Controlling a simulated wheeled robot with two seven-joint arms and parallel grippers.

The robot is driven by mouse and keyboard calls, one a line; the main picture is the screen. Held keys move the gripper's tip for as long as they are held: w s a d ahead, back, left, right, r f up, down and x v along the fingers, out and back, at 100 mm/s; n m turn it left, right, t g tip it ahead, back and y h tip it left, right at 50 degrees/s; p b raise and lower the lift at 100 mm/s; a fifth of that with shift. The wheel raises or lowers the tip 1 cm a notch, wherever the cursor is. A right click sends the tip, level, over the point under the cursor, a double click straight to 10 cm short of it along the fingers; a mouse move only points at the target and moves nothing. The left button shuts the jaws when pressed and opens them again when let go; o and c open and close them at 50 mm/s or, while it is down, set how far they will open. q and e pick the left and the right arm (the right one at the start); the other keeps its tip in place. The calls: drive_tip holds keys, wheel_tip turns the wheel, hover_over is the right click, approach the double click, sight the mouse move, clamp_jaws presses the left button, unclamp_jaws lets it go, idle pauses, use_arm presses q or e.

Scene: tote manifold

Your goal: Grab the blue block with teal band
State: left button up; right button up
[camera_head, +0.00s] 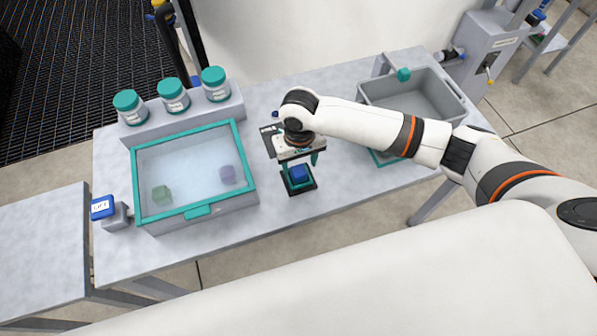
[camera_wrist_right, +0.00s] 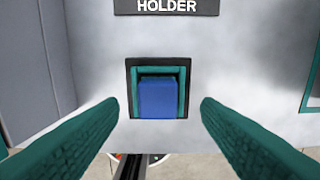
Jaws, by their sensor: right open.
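The blue block (camera_head: 299,172) sits in a small dark holder (camera_head: 301,188) near the front middle of the table. In the right wrist view the block (camera_wrist_right: 158,99) shows its blue front, with teal along the sides and top inside the dark frame of the holder. My right gripper (camera_head: 302,160) is just above and behind the block. In the wrist view its two teal fingers (camera_wrist_right: 160,103) are apart, one on each side of the block, with nothing between them gripped. My left gripper is not in view.
A lidded clear box with a teal rim (camera_head: 187,212) stands left, with a green and a purple block inside. Several teal-capped jars (camera_head: 172,95) stand behind it. A grey tote (camera_head: 365,90) stands right. A "HOLDER" label (camera_wrist_right: 166,6) lies behind the block.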

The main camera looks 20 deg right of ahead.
sight(299, 170)
wheel_tip(299, 170, down, 4)
drive_tip(key=shift+a+r, duration=0.1)
drive_tip(key=shift+r, duration=0.1)
drive_tip(key=c, duration=1.1)
